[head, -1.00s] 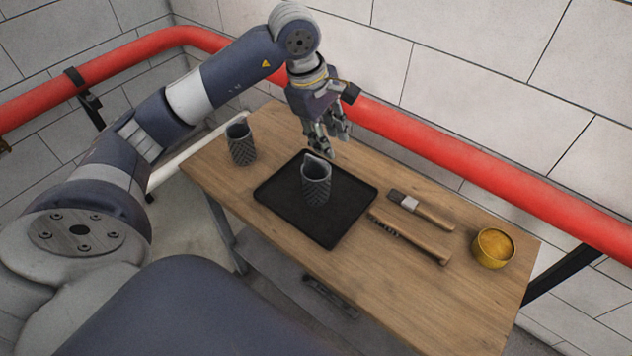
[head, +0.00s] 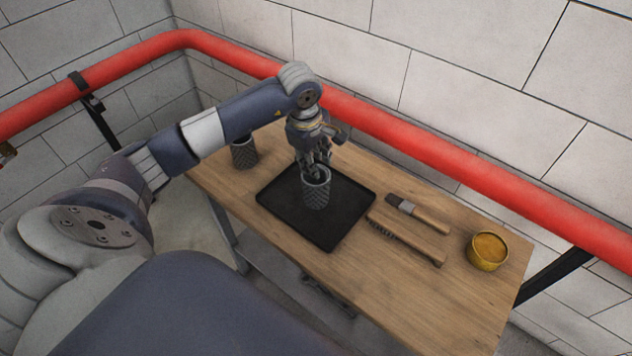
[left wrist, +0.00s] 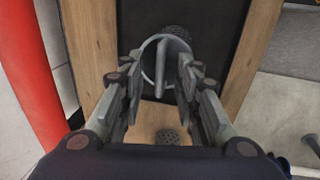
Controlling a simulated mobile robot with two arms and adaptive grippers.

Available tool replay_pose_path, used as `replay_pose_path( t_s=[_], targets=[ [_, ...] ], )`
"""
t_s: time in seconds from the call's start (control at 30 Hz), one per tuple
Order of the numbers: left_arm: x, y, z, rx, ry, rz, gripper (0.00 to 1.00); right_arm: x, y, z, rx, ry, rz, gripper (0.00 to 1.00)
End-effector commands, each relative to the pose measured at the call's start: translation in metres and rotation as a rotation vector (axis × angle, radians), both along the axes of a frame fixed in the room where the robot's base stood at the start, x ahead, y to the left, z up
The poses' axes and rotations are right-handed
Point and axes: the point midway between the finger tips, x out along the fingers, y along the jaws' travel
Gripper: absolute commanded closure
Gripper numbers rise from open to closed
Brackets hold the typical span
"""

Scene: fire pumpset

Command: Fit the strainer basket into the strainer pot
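A grey mesh strainer basket (head: 316,193) stands upright on the black tray (head: 273,199). A thin upright handle or plate crosses its open mouth. In the left wrist view the basket (left wrist: 178,33) shows its round rim between my fingers. My left gripper (head: 317,170) is right above the basket, pointing down. In the left wrist view the left gripper (left wrist: 160,70) is open, with one finger on each side of the upright handle; I see no clear contact. A second similar mesh basket (head: 243,154) stands on the table left of the tray, partly behind my arm. No strainer pot is recognisable.
The wooden table (head: 400,290) also holds a brush (head: 420,213), a second, toothed brush (head: 407,240) and a yellow tin (head: 487,251), all right of the tray. A red pipe (head: 440,150) runs along the wall behind. The front of the table is clear.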

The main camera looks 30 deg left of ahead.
Motion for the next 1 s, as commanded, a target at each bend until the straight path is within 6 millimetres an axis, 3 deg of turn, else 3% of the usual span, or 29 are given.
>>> replay_pose_path(
  t_s=[0.33,0.5,1.0],
  targets=[
    [0.0020,-0.0002,-0.0105,0.000,-0.001,-0.001,0.69,0.0002,-0.0010,0.0028,-0.001,0.000,0.000,0.56],
    [0.0019,-0.0002,-0.0103,0.000,-0.001,-0.001,1.00,0.0002,-0.0010,0.0028,-0.001,0.000,0.000,0.56],
    [0.0029,-0.0002,-0.0072,0.000,-0.004,-0.001,1.00,0.0003,0.0017,0.0012,0.002,-0.001,-0.002,0.56]
  ],
)
